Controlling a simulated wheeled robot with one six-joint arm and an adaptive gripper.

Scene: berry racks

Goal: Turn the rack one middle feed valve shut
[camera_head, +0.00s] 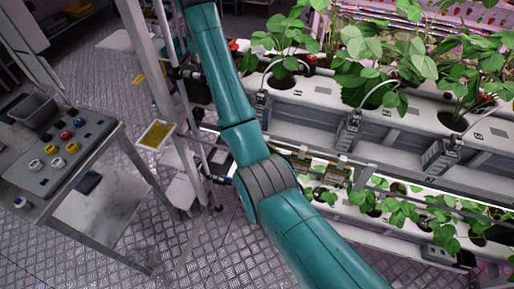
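My teal arm rises from the bottom of the picture to the top edge, in front of the left end of the planted rack (385,165). My gripper is not in view, so I cannot see whether it holds anything. I cannot make out the middle feed valve for certain. Dark fittings (186,73) show on the left of my arm by the rack's end post, at about the upper trough's height. A small red spot (233,45) shows just right of my arm, too small to identify. My arm hides part of the rack's end.
A metal cart (105,150) with colored round pieces and a grey bin (32,109) stands at the left. A yellow card (156,134) is by the white end posts. Strawberry plants overhang the troughs.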

